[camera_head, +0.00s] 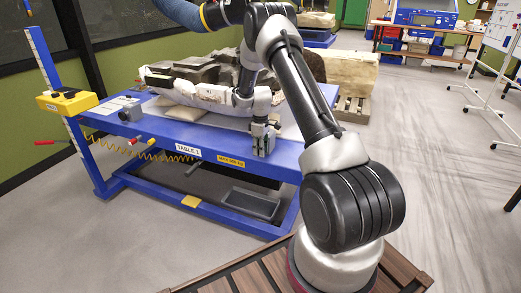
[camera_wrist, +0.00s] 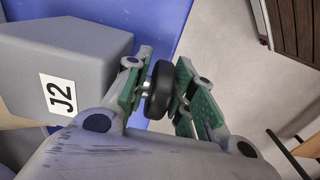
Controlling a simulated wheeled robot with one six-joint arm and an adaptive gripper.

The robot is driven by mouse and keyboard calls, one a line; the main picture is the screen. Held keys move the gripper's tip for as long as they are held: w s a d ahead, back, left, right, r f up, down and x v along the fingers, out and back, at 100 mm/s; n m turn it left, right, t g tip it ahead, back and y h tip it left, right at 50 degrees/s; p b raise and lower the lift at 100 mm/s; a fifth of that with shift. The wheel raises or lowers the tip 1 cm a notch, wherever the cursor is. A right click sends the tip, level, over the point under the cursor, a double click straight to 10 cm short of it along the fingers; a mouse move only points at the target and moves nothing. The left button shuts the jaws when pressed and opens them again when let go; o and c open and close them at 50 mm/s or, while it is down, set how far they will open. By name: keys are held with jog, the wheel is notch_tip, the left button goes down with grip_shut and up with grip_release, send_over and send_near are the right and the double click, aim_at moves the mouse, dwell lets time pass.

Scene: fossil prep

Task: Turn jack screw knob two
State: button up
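Knob two is a black round knob (camera_wrist: 159,90) on a short silver shaft, beside a grey block (camera_wrist: 95,65) labelled J2 in the wrist view. My gripper (camera_wrist: 164,75) has its two green-padded fingers on either side of the knob. The fingers are apart, with narrow gaps showing beside the knob, so it looks open around it. In the head view, my gripper (camera_head: 264,140) points down at the front edge of the blue table (camera_head: 215,157), near its right end. The knob cannot be made out there.
A dark fossil block (camera_head: 195,70) in a pale jacket lies on the table behind my gripper. A yellow coiled hose (camera_head: 165,155) hangs along the table's front left. A grey bin (camera_head: 250,203) sits on the lower shelf. Open floor lies to the right.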

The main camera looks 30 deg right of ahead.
grip_shut()
dwell(0.3)
jog(key=t+y, duration=0.2)
jog(key=shift+d+f+t, duration=0.1)
jog(key=shift+t, duration=0.2)
jog(key=shift+t+y, duration=0.8)
jog(key=shift+t, duration=0.3)
jog(key=shift+f, duration=0.1)
grip_release()
